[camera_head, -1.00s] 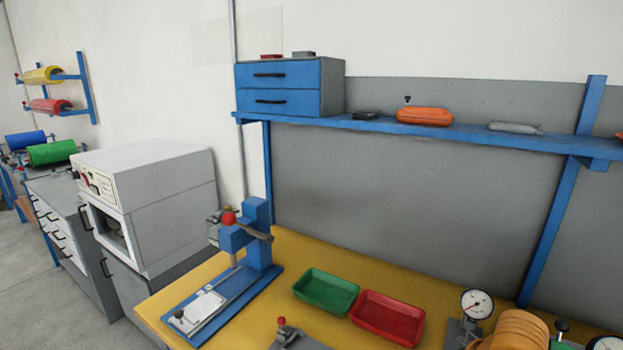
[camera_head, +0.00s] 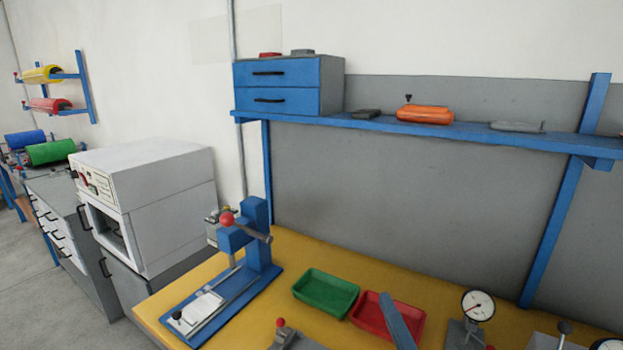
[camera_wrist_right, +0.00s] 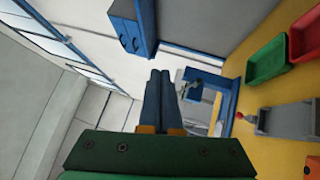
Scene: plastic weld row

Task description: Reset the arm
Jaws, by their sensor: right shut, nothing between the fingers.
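My right gripper (camera_head: 388,300) shows in the head view as a slim blue-grey piece rising from the bottom edge, in front of the red tray. In the right wrist view its two dark fingers (camera_wrist_right: 160,76) lie side by side, shut with nothing between them. They point toward open air and the floor, left of the blue press, and touch nothing that I can see. The rest of my right arm is outside the head view. My left gripper is in neither view.
A yellow bench (camera_head: 290,248) carries a blue press (camera_head: 256,240), a green tray (camera_head: 325,291), a red tray (camera_head: 368,317), a red-knobbed clamp (camera_head: 283,340) and a dial gauge (camera_head: 478,306). A blue shelf (camera_head: 365,124) runs above. A white oven (camera_head: 150,195) stands left.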

